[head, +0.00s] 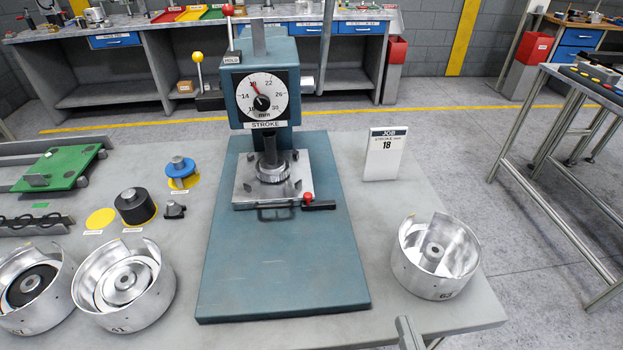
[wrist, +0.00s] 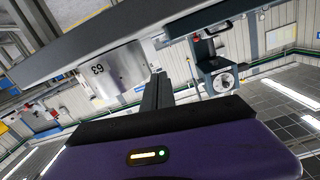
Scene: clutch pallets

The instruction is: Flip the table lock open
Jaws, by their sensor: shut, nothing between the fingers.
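The press (head: 262,80) stands on a blue-green base plate with a square metal table (head: 243,188) under its ram. At the table's front right corner is a small lever with a red ball (head: 308,198) and a black grip (head: 320,205), which I take for the table lock. The black grip points right. My gripper (wrist: 157,88) is shut and empty in the wrist view. Its grey tip (head: 408,334) shows at the bottom edge of the head view, in front of the press base's right side and well apart from the lever. The wrist view does not show the lever clearly.
A metal housing marked 63 (head: 434,284) stands right of the press, close to my gripper. Two more housings (head: 125,300) stand at the left. A job card (head: 385,155) reads 18. The press dial (head: 263,97) is above the table. The base plate's front is clear.

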